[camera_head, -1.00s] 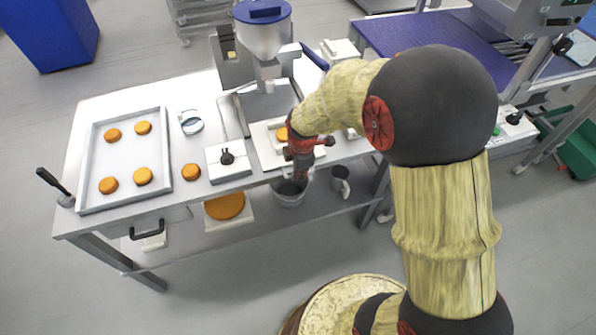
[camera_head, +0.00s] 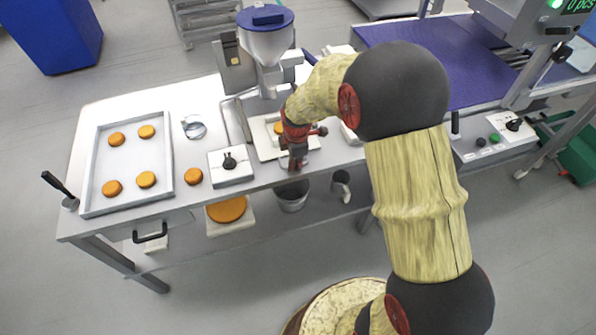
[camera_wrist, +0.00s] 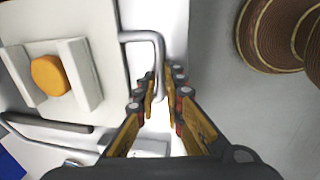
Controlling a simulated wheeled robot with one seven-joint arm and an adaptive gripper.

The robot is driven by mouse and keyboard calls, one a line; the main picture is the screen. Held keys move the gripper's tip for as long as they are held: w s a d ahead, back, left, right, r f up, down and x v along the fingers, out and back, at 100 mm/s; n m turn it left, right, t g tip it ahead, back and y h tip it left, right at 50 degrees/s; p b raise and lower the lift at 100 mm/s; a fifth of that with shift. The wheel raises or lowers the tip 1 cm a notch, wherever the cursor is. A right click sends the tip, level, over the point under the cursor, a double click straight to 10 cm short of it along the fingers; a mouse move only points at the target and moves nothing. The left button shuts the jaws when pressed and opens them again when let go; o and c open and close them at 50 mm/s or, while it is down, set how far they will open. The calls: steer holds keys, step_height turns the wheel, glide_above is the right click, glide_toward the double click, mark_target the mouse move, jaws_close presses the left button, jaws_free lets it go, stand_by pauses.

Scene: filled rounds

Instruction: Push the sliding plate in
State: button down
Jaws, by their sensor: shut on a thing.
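The sliding plate (camera_head: 263,142) is a pale plate at the foot of the filling machine (camera_head: 266,45), near the table's front edge. An orange round (camera_wrist: 50,76) sits on it between two raised white rails in the wrist view. A grey bent-rod handle (camera_wrist: 141,36) sticks out from the plate's side. My gripper (camera_wrist: 160,100) is shut on this handle, its fingers on either side of the rod. In the head view my gripper (camera_head: 296,160) stands over the front edge and partly hides the plate and the round.
A tray (camera_head: 168,150) with several orange rounds lies at the left, with one loose round (camera_head: 193,176) beside it. A white knob box (camera_head: 230,172) stands left of the plate. A bucket (camera_head: 292,196) and a jug (camera_head: 341,186) stand on the shelf below.

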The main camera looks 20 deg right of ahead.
steer(key=w+p, duration=0.2)
steer(key=w, duration=1)
steer(key=shift+w+r, duration=0.1)
steer(key=shift+w, duration=0.05)
steer(key=c, duration=2)
jaws_free()
steer(key=shift+w, duration=0.15)
steer(key=shift+o, duration=0.6)
step_height(320, 180, up, 12)
steer(key=s, duration=0.2)
steer(key=shift+s+f, duration=0.15)
steer(key=shift+f, duration=0.05)
